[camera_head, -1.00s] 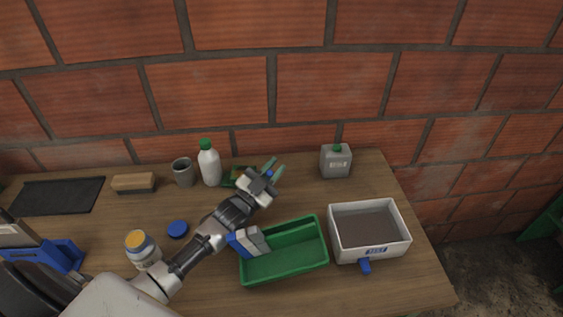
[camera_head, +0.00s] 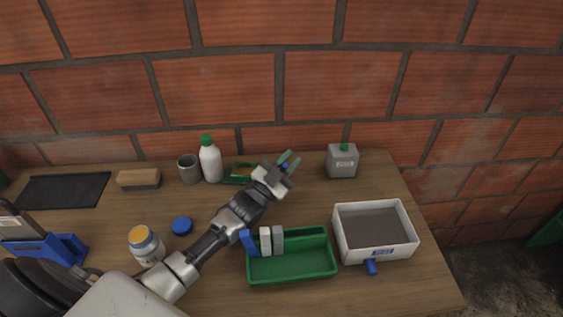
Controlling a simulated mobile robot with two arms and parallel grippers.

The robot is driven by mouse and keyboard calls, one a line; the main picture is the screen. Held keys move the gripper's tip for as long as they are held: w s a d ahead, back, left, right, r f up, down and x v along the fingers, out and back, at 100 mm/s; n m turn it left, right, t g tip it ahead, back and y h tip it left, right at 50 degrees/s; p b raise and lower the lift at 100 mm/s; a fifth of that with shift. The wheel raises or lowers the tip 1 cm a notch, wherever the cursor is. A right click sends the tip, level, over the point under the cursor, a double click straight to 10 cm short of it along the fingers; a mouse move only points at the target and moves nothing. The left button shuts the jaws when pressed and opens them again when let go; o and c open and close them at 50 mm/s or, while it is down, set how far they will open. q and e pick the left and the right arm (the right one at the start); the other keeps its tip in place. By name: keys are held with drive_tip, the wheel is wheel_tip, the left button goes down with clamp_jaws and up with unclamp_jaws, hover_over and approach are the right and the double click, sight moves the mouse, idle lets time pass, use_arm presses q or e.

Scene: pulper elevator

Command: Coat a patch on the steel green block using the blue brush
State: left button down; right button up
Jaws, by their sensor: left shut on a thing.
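My right gripper is not in view.
A green tray (camera_head: 292,277) holds blue, white and grey pieces. Nearby are a white bin (camera_head: 345,247), grey canister (camera_head: 342,164), white bottle (camera_head: 210,164), grey cup (camera_head: 189,171), yellow-topped jar (camera_head: 146,249), blue lid (camera_head: 182,226), brush-like block (camera_head: 139,179) and black mat (camera_head: 63,190). A brick wall stands behind.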

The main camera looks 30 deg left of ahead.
use_arm(q)
drive_tip(key=s+a, duration=0.2)
drive_tip(key=a, duration=0.1)
drive_tip(key=shift+p, duration=0.35)
idle(1.3)
wheel_tip(320, 180, up, 6)
drive_tip(key=p, duration=0.5)
idle(0.3)
wheel_tip(320, 180, up, 3)
drive_tip(key=p, duration=0.2)
drive_tip(key=shift+p, duration=0.3)
